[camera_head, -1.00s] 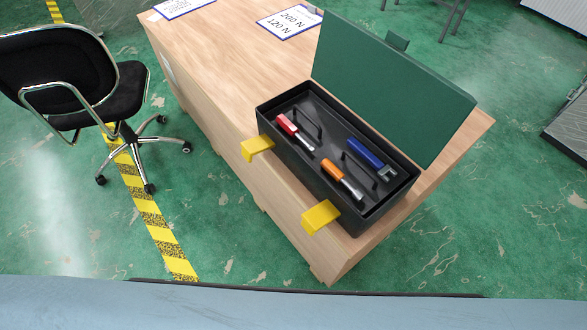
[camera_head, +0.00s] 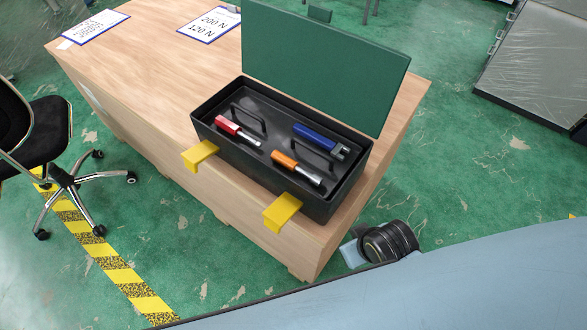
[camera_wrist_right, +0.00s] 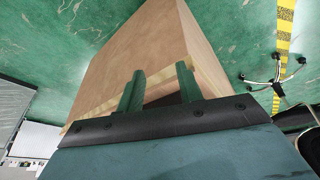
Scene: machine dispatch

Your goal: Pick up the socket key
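An open black toolbox (camera_head: 210,132) with a raised green lid (camera_head: 325,65) stands on a wooden crate table (camera_head: 150,100). In its tray lie a red-handled tool (camera_head: 235,131), an orange-handled tool (camera_head: 297,167) and a blue tool with a forked metal jaw (camera_head: 318,139). The red and orange tools have metal shafts; I cannot tell for certain which is the socket key. In the right wrist view, my right gripper (camera_wrist_right: 160,84) is open and empty, its green fingers apart and facing the wooden crate table. My left gripper is not in view.
Yellow latches (camera_head: 200,155) stick out from the toolbox front. Paper signs (camera_head: 210,24) lie at the table's far end. A black office chair (camera_head: 35,130) stands on the left near yellow-black floor tape (camera_head: 110,265). A dark part of my right arm shows low right.

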